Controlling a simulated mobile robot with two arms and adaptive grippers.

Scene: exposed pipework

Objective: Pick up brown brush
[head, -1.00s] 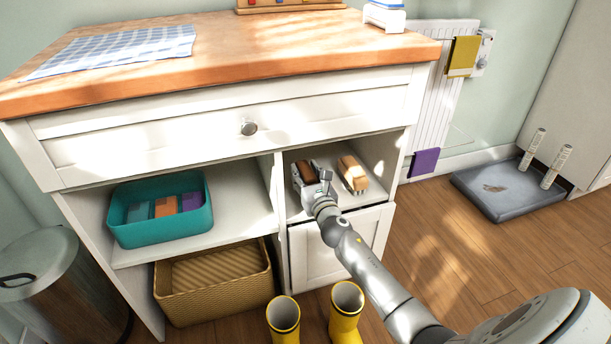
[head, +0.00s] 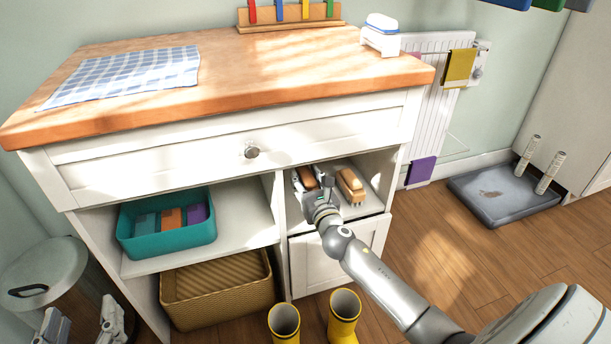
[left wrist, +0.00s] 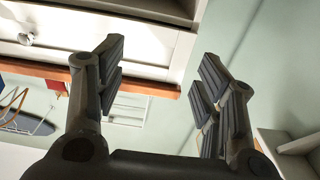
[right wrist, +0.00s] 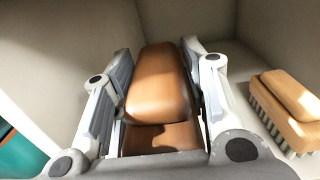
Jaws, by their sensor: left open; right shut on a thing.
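The brown brush (head: 309,179) is in the upper right compartment of the white cabinet. In the right wrist view its smooth brown back (right wrist: 158,85) lies between the fingers. My right gripper (head: 308,184) reaches into the compartment and is shut on the brown brush, with a finger along each side. The brush's underside is hidden, so I cannot tell whether it touches the shelf. My left gripper (head: 82,322) is low at the left edge of the head view, beside the bin. It is open and empty in the left wrist view (left wrist: 160,65).
A lighter tan brush (head: 350,186) with bristles stands just right of the brown one. A teal bin (head: 165,240) fills the left compartment. A wicker basket (head: 215,300) and yellow boots (head: 344,312) are below.

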